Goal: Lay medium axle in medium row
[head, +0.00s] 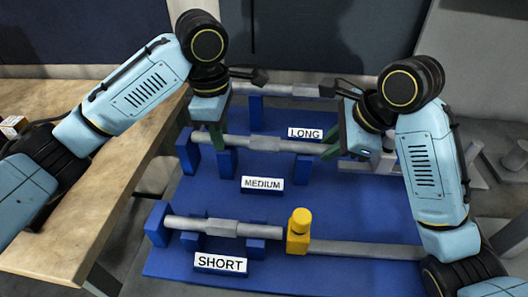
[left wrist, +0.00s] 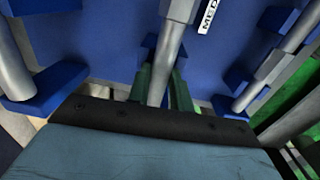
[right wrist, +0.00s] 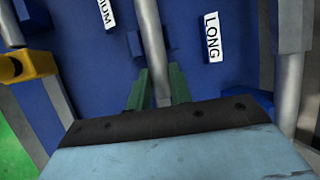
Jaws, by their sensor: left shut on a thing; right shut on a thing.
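The medium axle (head: 265,144), a grey stepped bar, lies level along the medium row behind the MEDIUM label (head: 262,184). It is over the row's blue supports (head: 227,163); whether it touches them I cannot tell. My left gripper (head: 216,138) is shut on the axle near its left end. In the left wrist view the axle (left wrist: 167,60) runs between the green fingers (left wrist: 161,90). My right gripper (head: 332,146) is shut on the axle near its right end. In the right wrist view the axle (right wrist: 154,50) passes between the green fingers (right wrist: 158,90).
A short axle (head: 222,227) lies in the front row behind the SHORT label (head: 220,263), with a yellow stop (head: 299,230) at its right. A long axle (head: 275,90) lies at the back, behind the LONG label (head: 305,133). A wooden table (head: 90,205) is at the left.

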